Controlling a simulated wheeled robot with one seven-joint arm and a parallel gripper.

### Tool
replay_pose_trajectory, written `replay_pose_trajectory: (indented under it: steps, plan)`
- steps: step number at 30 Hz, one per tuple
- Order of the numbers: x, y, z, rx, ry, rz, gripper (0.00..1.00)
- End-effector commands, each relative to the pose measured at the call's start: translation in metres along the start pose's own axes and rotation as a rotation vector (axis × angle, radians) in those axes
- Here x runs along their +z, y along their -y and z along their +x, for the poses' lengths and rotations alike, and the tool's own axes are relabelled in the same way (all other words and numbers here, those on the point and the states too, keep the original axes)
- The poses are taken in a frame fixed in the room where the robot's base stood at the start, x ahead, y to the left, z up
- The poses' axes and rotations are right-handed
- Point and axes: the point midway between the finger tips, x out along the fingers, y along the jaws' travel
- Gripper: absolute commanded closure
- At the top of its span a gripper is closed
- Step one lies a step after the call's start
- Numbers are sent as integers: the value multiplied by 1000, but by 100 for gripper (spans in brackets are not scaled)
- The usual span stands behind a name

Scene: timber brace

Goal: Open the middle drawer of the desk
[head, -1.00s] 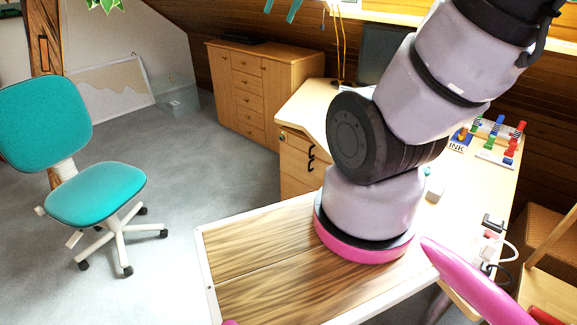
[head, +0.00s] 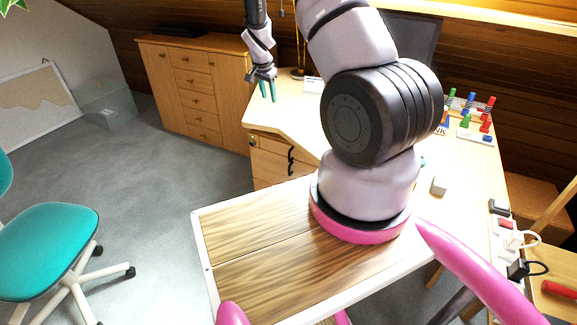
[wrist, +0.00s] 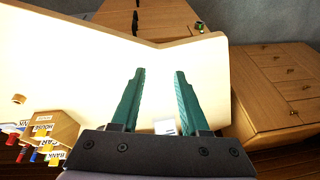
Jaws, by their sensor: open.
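The desk (head: 268,117) has a pale wooden top and a stack of wooden drawers at its front left. The drawer stack (head: 272,165) shows dark curved handles (head: 291,158) and looks shut; my arm and base top hide its right and lower parts, so I cannot clearly single out the middle drawer. My gripper (head: 267,92) is open and empty, with teal fingers pointing down, above and beyond the desk's left corner in the head view. In the wrist view, my gripper (wrist: 160,74) is over the white desk top (wrist: 75,60), with the drawer front (wrist: 147,14) beyond its fingertips.
A wooden cabinet (head: 197,88) stands behind and left of the desk. A teal swivel chair (head: 45,235) is at the left. Coloured blocks (head: 470,112) and a monitor (head: 410,40) are on the desk. The grey carpet (head: 150,175) left of the drawers is clear.

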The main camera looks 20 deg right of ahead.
Motion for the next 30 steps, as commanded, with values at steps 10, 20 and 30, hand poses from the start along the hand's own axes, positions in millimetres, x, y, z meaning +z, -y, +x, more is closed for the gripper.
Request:
replay_pose_trajectory:
  steps: [10,20,30]
  plan:
    - [39,-49,200,117,-74,20,55]
    - [56,-76,264,139,-96,16,55]
    - [52,-85,320,140,-94,17,55]
